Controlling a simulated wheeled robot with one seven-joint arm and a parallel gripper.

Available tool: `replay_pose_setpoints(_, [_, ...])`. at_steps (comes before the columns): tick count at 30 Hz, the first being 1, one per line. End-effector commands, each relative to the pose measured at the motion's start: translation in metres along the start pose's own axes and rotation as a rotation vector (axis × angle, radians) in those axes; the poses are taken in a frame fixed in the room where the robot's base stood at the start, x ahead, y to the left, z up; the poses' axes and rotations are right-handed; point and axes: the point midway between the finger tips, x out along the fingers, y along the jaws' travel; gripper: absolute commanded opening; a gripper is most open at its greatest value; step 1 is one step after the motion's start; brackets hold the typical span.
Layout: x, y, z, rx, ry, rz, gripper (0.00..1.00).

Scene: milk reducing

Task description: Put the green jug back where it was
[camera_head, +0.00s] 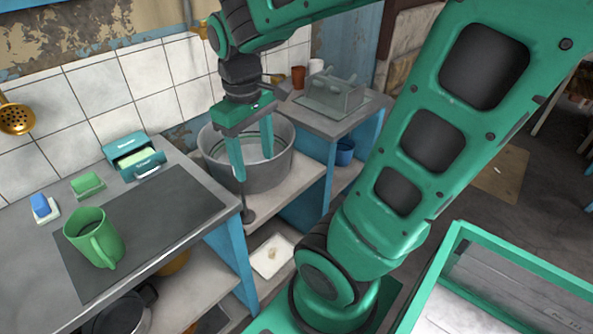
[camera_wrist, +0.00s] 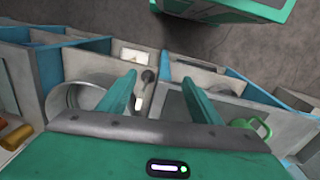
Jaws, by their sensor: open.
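The green jug (camera_head: 94,240) stands upright on the dark mat (camera_head: 155,215) on the left counter, its handle facing the front right. It also shows at the right of the wrist view (camera_wrist: 243,124), partly cut off behind my gripper's body. My gripper (camera_head: 254,172) is open and empty, pointing down in front of the large metal pot, to the right of the jug and well apart from it. In the wrist view both fingers (camera_wrist: 158,77) are spread with nothing between them.
The large grey pot (camera_head: 285,168) stands between the counters. A teal box (camera_head: 133,156), a green block (camera_head: 87,184) and a blue sponge (camera_head: 41,206) lie behind the jug. A dish rack (camera_head: 333,92) stands on the far counter. The mat right of the jug is clear.

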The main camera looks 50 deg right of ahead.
Motion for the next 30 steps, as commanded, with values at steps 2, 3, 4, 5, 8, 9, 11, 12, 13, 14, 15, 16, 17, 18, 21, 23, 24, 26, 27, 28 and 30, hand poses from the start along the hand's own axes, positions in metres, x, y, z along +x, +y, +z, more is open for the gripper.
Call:
replay_pose_setpoints(2, [0.006,0.022,0.039,0.215,-0.002,-0.014,0.59])
replay_pose_setpoints(3, [0.01,0.03,0.055,0.307,-0.005,-0.021,0.59])
replay_pose_setpoints(4, [0.012,0.034,0.065,0.369,-0.006,-0.026,0.59])
replay_pose_setpoints(5, [0.015,0.037,0.075,0.424,-0.008,-0.03,0.59])
replay_pose_setpoints(8, [0.021,0.044,0.097,0.553,-0.012,-0.042,0.59])
replay_pose_setpoints(9, [0.022,0.048,0.102,0.585,-0.014,-0.045,0.59])
replay_pose_setpoints(11, [0.024,0.049,0.107,0.614,-0.016,-0.048,0.59])
replay_pose_setpoints(12, [0.024,0.049,0.108,0.623,-0.016,-0.049,0.59])
replay_pose_setpoints(13, [0.024,0.05,0.109,0.625,-0.016,-0.049,0.59])
replay_pose_setpoints(14, [0.024,0.05,0.109,0.626,-0.016,-0.049,0.59])
replay_pose_setpoints(15, [0.024,0.049,0.108,0.625,-0.016,-0.049,0.59])
replay_pose_setpoints(16, [0.024,0.049,0.108,0.624,-0.016,-0.049,0.59])
replay_pose_setpoints(17, [0.024,0.049,0.108,0.623,-0.016,-0.048,0.59])
replay_pose_setpoints(18, [0.024,0.049,0.108,0.622,-0.016,-0.048,0.59])
replay_pose_setpoints(21, [0.024,0.049,0.108,0.621,-0.016,-0.048,0.59])
replay_pose_setpoints(23, [0.024,0.049,0.108,0.62,-0.016,-0.048,0.59])
replay_pose_setpoints(24, [0.024,0.049,0.108,0.62,-0.016,-0.048,0.59])
replay_pose_setpoints(26, [0.024,0.049,0.107,0.62,-0.016,-0.048,0.59])
replay_pose_setpoints(27, [0.027,0.05,0.1,0.62,-0.024,-0.046,0.59])
replay_pose_setpoints(28, [0.029,0.05,0.096,0.619,-0.029,-0.045,0.59])
replay_pose_setpoints(30, [0.029,0.05,0.094,0.618,-0.032,-0.044,0.59])
